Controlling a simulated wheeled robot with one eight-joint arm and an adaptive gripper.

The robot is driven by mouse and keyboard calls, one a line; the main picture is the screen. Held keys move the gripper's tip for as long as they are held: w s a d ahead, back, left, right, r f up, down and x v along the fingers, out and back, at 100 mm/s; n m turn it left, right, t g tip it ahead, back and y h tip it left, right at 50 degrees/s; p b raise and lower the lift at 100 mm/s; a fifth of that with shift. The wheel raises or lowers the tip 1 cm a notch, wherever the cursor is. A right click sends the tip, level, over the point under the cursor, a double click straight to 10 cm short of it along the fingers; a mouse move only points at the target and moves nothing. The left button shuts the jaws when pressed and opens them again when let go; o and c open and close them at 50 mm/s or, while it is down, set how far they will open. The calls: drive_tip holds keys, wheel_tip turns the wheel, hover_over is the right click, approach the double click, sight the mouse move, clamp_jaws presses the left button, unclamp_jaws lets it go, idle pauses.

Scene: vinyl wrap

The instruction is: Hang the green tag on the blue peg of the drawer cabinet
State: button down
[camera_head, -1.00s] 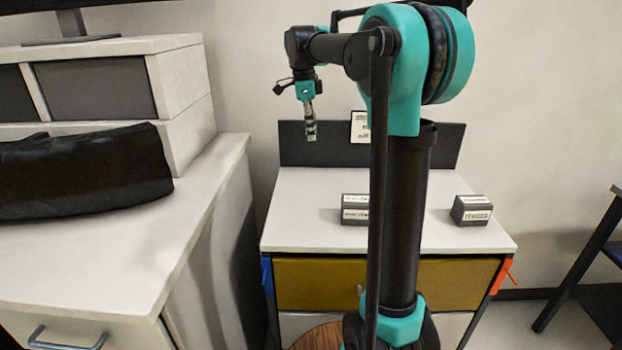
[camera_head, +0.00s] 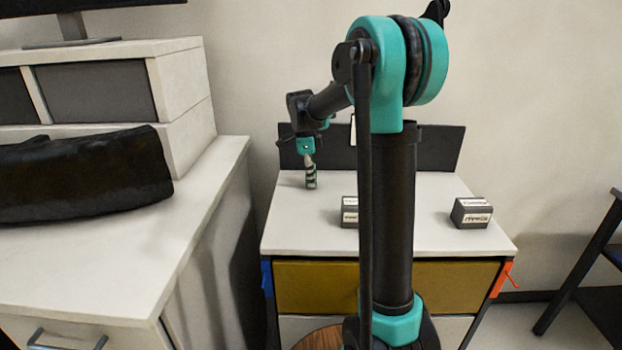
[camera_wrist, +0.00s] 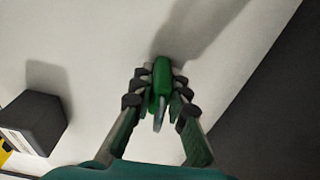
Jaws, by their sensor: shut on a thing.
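My gripper (camera_head: 311,181) is over the back left of the cabinet top in the head view, pointing down. In the wrist view my gripper (camera_wrist: 157,98) is shut on the green tag (camera_wrist: 161,72), which sits between the fingertips. The tag is too small to make out in the head view. The drawer cabinet (camera_head: 300,235) has a white top and an ochre drawer. The blue peg (camera_head: 267,278) is on its left side near the front, below and left of the gripper. An orange peg (camera_head: 505,279) is on the right side.
A grey labelled block (camera_head: 350,212) stands on the cabinet top, partly behind my arm. Another labelled block (camera_head: 471,212) stands at the right. A dark back panel (camera_head: 440,148) rises behind. A white desk (camera_head: 205,205) with a black roll (camera_head: 85,170) stands at the left, a gap away.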

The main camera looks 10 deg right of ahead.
drive_tip(key=shift+f, duration=0.15)
drive_tip(key=c, duration=1.9)
unclamp_jaws()
drive_tip(key=o, duration=0.4)
